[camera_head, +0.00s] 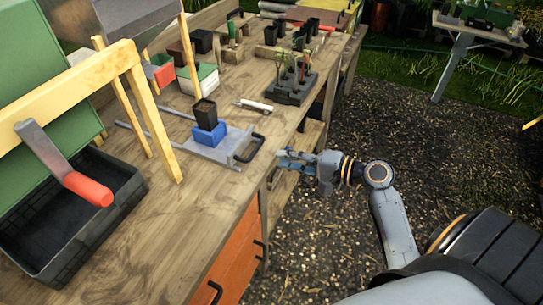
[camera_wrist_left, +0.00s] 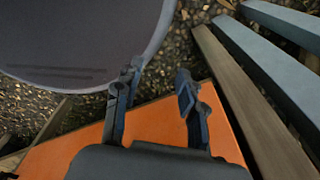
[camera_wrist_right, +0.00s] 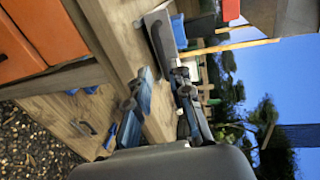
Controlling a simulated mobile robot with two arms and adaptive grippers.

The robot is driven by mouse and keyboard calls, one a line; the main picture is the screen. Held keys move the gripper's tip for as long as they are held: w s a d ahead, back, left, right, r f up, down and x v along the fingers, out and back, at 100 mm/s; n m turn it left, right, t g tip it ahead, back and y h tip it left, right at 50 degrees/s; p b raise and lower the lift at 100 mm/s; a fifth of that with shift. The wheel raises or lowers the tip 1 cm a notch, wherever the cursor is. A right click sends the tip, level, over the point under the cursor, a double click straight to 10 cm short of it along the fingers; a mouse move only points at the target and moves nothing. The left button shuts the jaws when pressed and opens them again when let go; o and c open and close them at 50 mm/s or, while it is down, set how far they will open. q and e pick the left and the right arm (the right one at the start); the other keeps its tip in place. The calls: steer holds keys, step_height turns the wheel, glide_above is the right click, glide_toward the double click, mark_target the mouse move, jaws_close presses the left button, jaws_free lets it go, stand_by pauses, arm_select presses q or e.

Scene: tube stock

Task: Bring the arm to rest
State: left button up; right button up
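My right gripper (camera_head: 284,160) is beside the front edge of the wooden workbench (camera_head: 200,235), apart from it over the gravel side. In the right wrist view its fingers (camera_wrist_right: 160,85) stand apart with nothing between them. My left gripper (camera_wrist_left: 160,82) shows only in the left wrist view. Its fingers are spread and empty, in front of an orange panel (camera_wrist_left: 70,150). My left arm is not visible in the head view.
A metal tray (camera_head: 187,150) with a black handle holds a blue block (camera_head: 208,134) and a dark pot (camera_head: 205,112) near the bench edge. A wooden frame (camera_head: 90,72) with a red-handled trowel (camera_head: 85,188) stands left. Gravel (camera_head: 380,130) at right is open.

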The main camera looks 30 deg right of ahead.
steer(key=shift+s+d+r, duration=0.1)
steer(key=shift+s+d, duration=0.2)
steer(key=shift+s, duration=0.2)
steer(key=s+f+g+h, duration=0.2)
steer(key=s+f, duration=0.1)
steer(key=f, duration=0.9)
steer(key=s+a+f+n+g+h, duration=0.1)
steer(key=s+f+g+h, duration=0.15)
steer(key=f, duration=0.95)
steer(key=s+f+g+h, duration=0.2)
steer(key=s+f, duration=0.1)
steer(key=f, duration=0.9)
steer(key=s+a+f+n+g, duration=0.1)
steer(key=s+f+n, duration=0.3)
steer(key=s, duration=0.6)
steer(key=s+a+f+n+g+h, duration=0.1)
steer(key=s+a+f+n+g, duration=0.1)
steer(key=s+f, duration=0.6)
steer(key=s+a+f+n+g+h, duration=0.1)
steer(key=s+a+f+n, duration=0.3)
steer(key=s, duration=0.8)
step_height(320, 180, down, 3)
steer(key=n+g, duration=0.1)
steer(key=n, duration=0.1)
steer(key=shift+r+n, duration=0.2)
steer(key=shift+n, duration=0.2)
